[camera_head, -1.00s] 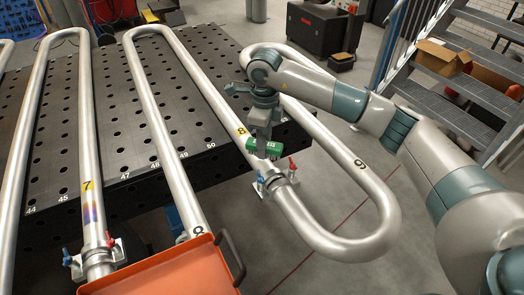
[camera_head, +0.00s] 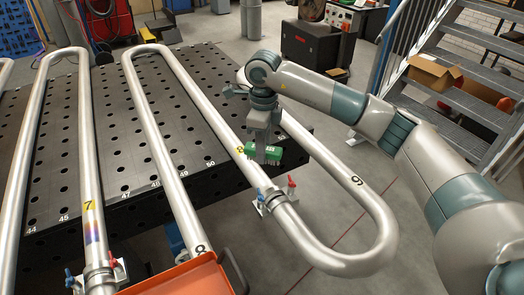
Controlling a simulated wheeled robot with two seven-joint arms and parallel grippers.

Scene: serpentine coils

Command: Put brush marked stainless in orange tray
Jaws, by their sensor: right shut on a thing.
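A green brush (camera_head: 261,153) with pale bristles is at the tips of my right gripper (camera_head: 264,148), which is shut on it. The brush is over or against the steel coil pipe (camera_head: 253,174), just above the clamp; I cannot tell whether it touches. Any marking on the brush is too small to read. The orange tray (camera_head: 182,279) shows at the bottom edge, left of the brush, with most of it cut off. My left gripper is not in view.
A clamp with red and blue handles (camera_head: 276,197) sits on the pipe below the brush. Another clamp (camera_head: 98,275) is beside the tray. Bent pipes lie across the black perforated table (camera_head: 118,130). Open floor is on the right.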

